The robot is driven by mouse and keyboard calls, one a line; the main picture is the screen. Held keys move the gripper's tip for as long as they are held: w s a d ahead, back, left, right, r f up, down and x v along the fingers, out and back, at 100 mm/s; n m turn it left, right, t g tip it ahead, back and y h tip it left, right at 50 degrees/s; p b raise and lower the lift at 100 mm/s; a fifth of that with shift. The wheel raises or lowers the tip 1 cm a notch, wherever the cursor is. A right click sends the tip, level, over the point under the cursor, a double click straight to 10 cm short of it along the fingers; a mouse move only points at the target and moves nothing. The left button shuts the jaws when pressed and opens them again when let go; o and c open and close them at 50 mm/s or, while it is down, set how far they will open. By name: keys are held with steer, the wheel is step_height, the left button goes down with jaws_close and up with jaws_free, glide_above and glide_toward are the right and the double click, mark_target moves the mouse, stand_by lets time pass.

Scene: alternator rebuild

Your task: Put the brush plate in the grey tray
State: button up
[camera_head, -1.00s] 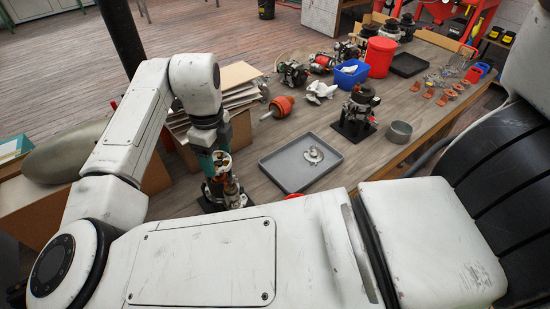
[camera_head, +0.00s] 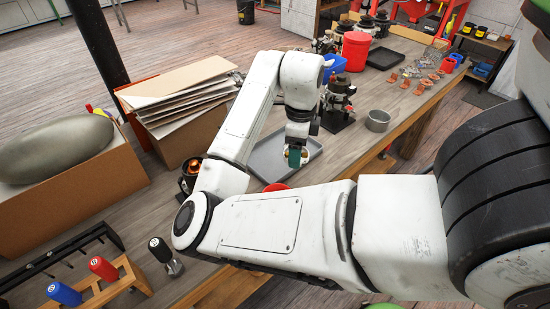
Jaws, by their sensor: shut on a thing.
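The grey tray (camera_head: 262,165) lies on the workbench in the middle of the view, partly covered by my arm. My gripper (camera_head: 296,160), with teal fingers, points down over the tray's inside. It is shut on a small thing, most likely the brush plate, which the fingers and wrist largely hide. A small pale piece shows beside the fingers; I cannot tell whether it is the held thing or the silver part lying in the tray. I cannot tell how high the fingers are above the tray floor.
A black stand with a machine part (camera_head: 338,105) is right of the tray, near a round grey tin (camera_head: 378,120). A red bucket (camera_head: 355,50), a blue bin (camera_head: 333,66) and a dark tray (camera_head: 384,58) stand farther back. Cardboard sheets (camera_head: 180,90) are stacked at left.

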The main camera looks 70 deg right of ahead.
steer(key=w+d+f+b, duration=0.1)
steer(key=w+d+f, duration=0.2)
steer(key=w, duration=0.2)
steer(key=b, duration=0.2)
glide_above(268, 165)
steer(key=f, duration=0.3)
steer(key=s+f, duration=0.1)
steer(key=shift+a+f, duration=0.25)
steer(key=shift+f, duration=0.05)
steer(key=shift+w+d+f, duration=0.3)
steer(key=shift+w+f, duration=0.25)
steer(key=shift+f, duration=1.65)
steer(key=shift+f, duration=0.1)
steer(key=o, duration=1.1)
steer(key=shift+c, duration=0.2)
